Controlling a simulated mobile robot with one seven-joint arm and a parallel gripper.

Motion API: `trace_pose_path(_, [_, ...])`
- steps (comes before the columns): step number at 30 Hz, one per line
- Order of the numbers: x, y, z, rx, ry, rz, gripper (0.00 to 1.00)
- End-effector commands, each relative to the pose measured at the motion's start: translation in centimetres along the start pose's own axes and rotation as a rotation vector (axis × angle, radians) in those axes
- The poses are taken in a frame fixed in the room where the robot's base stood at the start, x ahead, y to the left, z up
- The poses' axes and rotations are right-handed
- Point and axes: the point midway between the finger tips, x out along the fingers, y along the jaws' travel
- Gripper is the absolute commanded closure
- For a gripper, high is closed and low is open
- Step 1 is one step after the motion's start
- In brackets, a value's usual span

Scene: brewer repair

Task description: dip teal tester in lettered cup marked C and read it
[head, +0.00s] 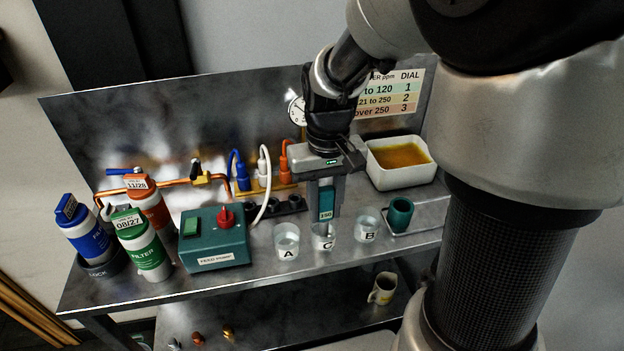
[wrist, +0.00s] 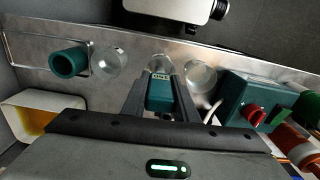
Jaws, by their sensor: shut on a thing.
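The teal tester (head: 326,203) is held upright between the fingers of my gripper (head: 325,212), which is shut on it. In the wrist view the tester (wrist: 160,97) shows between the fingers, in front of cup C (wrist: 159,63). Cup A (head: 286,243) stands to the left of cup C and cup B (head: 366,230) to the right.
A teal holder (head: 400,213) stands on a small tray right of cup B. The teal feed pump box (head: 215,240) is left of cup A. A white tub (head: 398,172) of amber liquid is behind. A dial chart (head: 392,92) hangs on the back panel. Filter canisters (head: 141,243) stand at left.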

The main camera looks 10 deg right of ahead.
Motion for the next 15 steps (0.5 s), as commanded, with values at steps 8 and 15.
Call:
trace_pose_path(8, [-1.5, 0.0, 0.0, 0.000, 0.001, 0.000, 0.97])
trace_pose_path(15, [-2.7, 0.0, 0.0, 0.000, 0.001, 0.000, 0.97])
